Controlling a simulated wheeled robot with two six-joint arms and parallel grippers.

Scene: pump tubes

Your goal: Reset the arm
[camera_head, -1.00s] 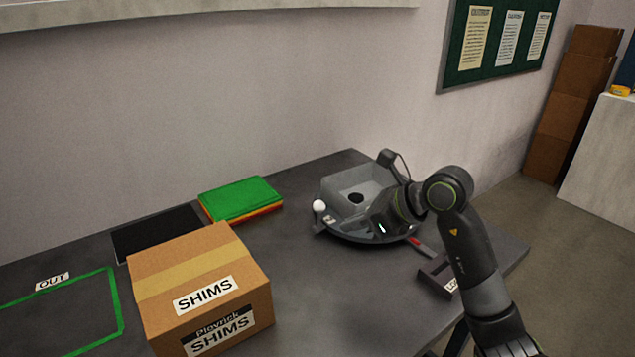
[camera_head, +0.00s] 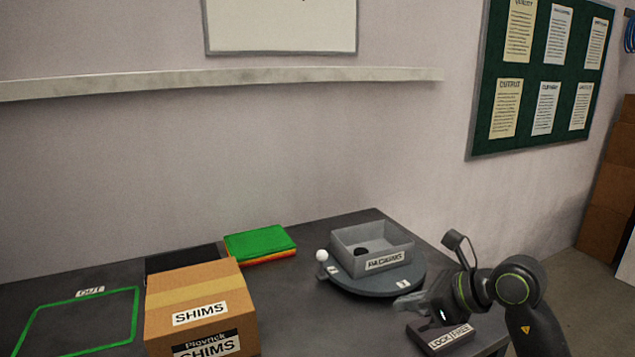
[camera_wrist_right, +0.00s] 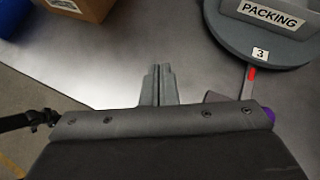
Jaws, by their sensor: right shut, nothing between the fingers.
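My right arm comes in from the lower right in the head view. Its gripper (camera_head: 408,303) is shut and empty, over the table just in front of the round turntable (camera_head: 378,287) and beside the grey block with the LOCK label (camera_head: 447,335). In the right wrist view the shut fingers (camera_wrist_right: 158,85) point over bare table, left of the turntable (camera_wrist_right: 262,48). My left gripper is in neither view.
A grey PACKING bin (camera_head: 385,262) sits on the turntable, which has a white-knobbed handle (camera_head: 322,256). Mid-table is clear.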

